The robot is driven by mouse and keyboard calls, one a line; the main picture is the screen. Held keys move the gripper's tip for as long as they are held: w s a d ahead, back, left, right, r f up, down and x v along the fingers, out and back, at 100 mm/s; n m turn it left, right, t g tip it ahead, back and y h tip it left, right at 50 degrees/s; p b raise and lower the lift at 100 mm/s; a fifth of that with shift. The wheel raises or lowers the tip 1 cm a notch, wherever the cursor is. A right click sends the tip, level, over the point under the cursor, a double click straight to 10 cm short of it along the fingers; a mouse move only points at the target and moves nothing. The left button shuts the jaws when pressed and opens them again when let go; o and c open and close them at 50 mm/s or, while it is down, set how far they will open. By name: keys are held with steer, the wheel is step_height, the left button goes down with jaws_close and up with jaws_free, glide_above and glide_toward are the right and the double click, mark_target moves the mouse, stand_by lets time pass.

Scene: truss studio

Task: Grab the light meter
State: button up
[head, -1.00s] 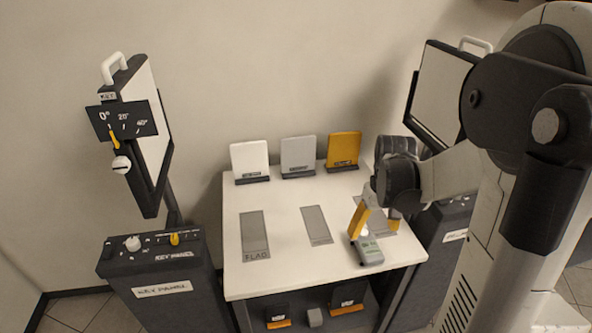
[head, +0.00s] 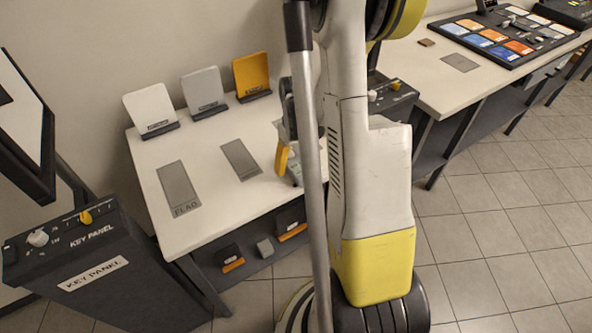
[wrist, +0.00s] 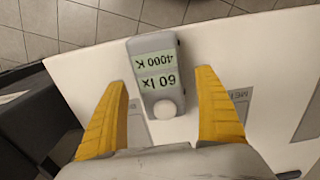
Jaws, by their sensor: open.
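The light meter (wrist: 157,74) is a small grey box with a green display reading 60 lx and 4000 K and a pale round dome. In the wrist view it lies on the white table near its edge. My gripper (wrist: 163,88) is open, with one yellow finger on each side of the meter and a visible gap to both. In the head view my gripper's yellow finger (head: 281,158) shows over the table's right part. My own column and arm hide most of the meter there.
The white table (head: 215,215) holds grey marked patches and white, grey and yellow cards (head: 251,76) at the back. A key panel (head: 85,235) stands left. A second table (head: 415,80) with colour swatches stands right. Tiled floor is free at right.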

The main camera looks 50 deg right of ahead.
steer(key=shift+f, duration=0.7)
steer(key=shift+r, duration=0.1)
steer(key=c, duration=1.4)
steer(key=shift+r, duration=0.1)
